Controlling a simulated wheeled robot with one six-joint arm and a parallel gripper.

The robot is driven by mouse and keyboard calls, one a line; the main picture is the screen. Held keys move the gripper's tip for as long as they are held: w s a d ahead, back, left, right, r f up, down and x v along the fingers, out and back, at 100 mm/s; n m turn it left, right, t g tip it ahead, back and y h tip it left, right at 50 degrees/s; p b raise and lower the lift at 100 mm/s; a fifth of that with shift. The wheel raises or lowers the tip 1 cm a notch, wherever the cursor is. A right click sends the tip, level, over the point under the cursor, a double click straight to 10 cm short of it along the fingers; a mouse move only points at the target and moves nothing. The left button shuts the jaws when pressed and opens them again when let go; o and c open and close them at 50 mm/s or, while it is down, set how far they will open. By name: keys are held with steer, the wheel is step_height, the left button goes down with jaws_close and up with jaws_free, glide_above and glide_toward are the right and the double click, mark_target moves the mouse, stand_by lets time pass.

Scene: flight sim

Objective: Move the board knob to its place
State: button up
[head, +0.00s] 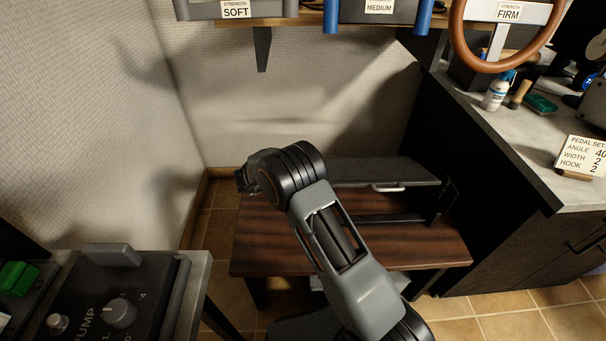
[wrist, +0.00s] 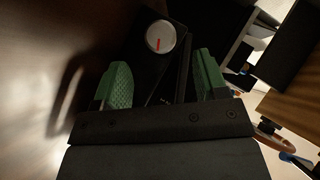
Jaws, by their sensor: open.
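A round silver knob (wrist: 160,36) with a red line on its face shows at the top of the wrist view, on or against a dark surface. It lies beyond and between my gripper's green fingertips (wrist: 160,68), which are apart with nothing between them. I cannot tell the distance to it. In the head view my gripper (head: 244,181) is a dark shape at the arm's end, above the left part of the brown wooden table (head: 280,255). This knob is not visible in the head view.
A dark board or lid with a silver handle (head: 388,188) is at the table's back. A PUMP panel (head: 85,305) with grey knobs is at lower left. A counter (head: 560,185) stands right. Labelled controls, including a brown steering wheel (head: 462,45), hang above.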

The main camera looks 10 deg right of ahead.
steer(key=shift+b+x, duration=0.8)
steer(key=shift+x, duration=2.3)
steer(key=c, duration=0.9)
steer(key=f+m+t+b, duration=0.1)
steer(key=b, duration=0.2)
steer(key=shift+h, duration=0.4)
steer(key=shift+c, duration=0.2)
steer(key=shift+r+m+t+h+b, duration=0.25)
steer(key=shift+m+t+h+b, duration=0.35)
steer(key=shift+b, duration=0.65)
steer(key=shift+r+t, duration=0.15)
steer(key=shift+t, duration=0.15)
steer(key=o, duration=0.9)
